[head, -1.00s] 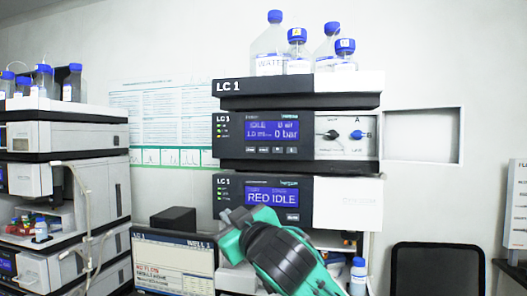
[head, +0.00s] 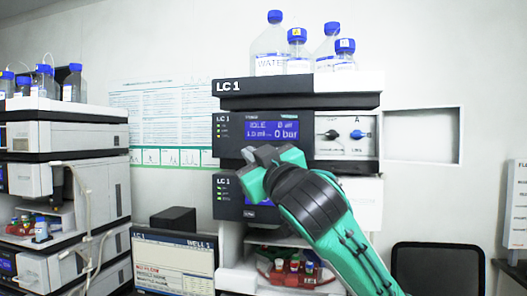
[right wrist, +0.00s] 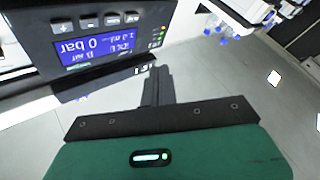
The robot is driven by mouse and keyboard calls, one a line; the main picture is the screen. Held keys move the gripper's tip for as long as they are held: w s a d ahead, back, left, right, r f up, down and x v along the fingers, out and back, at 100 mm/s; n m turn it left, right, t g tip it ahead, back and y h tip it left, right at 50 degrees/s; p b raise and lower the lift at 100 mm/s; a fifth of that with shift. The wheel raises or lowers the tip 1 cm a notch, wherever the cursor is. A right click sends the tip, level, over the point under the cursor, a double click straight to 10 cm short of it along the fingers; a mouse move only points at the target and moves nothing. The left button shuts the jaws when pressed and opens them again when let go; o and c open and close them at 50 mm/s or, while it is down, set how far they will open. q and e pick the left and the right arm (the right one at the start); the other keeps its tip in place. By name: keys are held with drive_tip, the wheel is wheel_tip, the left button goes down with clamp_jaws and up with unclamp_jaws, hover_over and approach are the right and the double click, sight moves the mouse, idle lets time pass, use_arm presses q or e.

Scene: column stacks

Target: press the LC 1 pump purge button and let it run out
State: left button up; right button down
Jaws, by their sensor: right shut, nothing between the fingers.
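The LC 1 pump (head: 229,153) is the dark-fronted module in the middle of the stack. Its blue display (head: 271,130) reads IDLE and 0 bar. In the right wrist view the display (right wrist: 100,46) appears upside down, with a row of small buttons (right wrist: 110,21) along its edge; I cannot read which is purge. In the head view the buttons are mostly hidden behind my right gripper (head: 259,154). That gripper is shut and empty, in front of the panel's lower edge. In the wrist view its fingers (right wrist: 157,86) are beside the panel, with no clear contact. My left gripper is not in view.
Capped bottles (head: 297,56) stand on top of the stack. A lower LC 1 module (head: 228,203) is partly covered by my right arm. A monitor (head: 172,262) stands at lower left, and another instrument stack (head: 75,135) is at far left. A black chair (head: 437,268) is at lower right.

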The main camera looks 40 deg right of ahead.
drive_tip(key=b, duration=0.1)
approach(256, 146)
drive_tip(key=w+a+r, duration=0.1)
drive_tip(key=w+a, duration=0.1)
drive_tip(key=w, duration=0.1)
drive_tip(key=shift+w+d+r, duration=0.2)
drive_tip(key=shift+w+d, duration=0.25)
drive_tip(key=shift+d, duration=0.2)
idle(1.5)
drive_tip(key=shift+w+d, duration=0.3)
drive_tip(key=shift+w+d, duration=0.25)
drive_tip(key=shift+d, duration=0.05)
idle(0.7)
drive_tip(key=shift+s+a, duration=0.1)
drive_tip(key=shift+s+a+p, duration=0.3)
drive_tip(key=shift+s+a, duration=0.15)
drive_tip(key=shift+a, duration=0.1)
idle(0.4)
